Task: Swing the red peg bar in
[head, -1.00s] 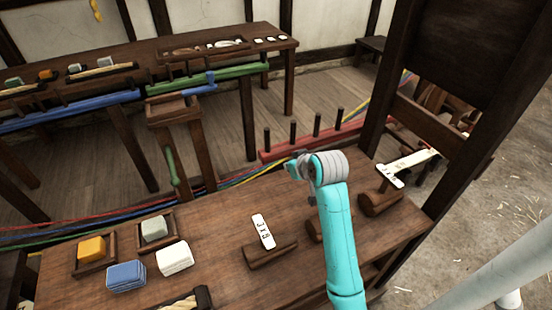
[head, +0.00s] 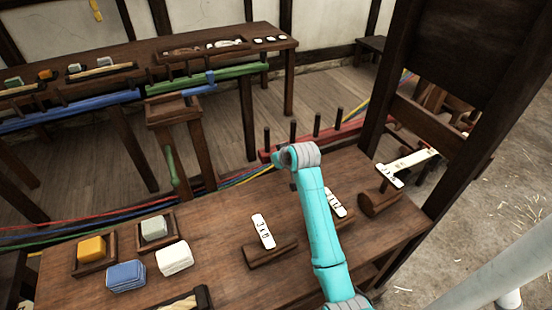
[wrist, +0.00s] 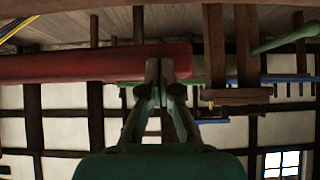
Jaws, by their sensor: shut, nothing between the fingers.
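The red peg bar (head: 345,129) lies beyond the bench in the head view, with several dark upright pegs along it. Its left end is partly behind my gripper (head: 276,158). In the wrist view, which looks upside down, the red bar (wrist: 80,64) comes in from the left and ends near the middle. My gripper (wrist: 160,66) is shut and empty, its fingertips overlapping the bar's end in that view. I cannot tell whether they touch it.
The bench (head: 215,215) in front holds trays, coloured blocks and wooden stands with white tags. Dark posts (head: 395,75) rise on the right. A green bar (head: 220,75) and a blue bar (head: 75,112) sit by the far table.

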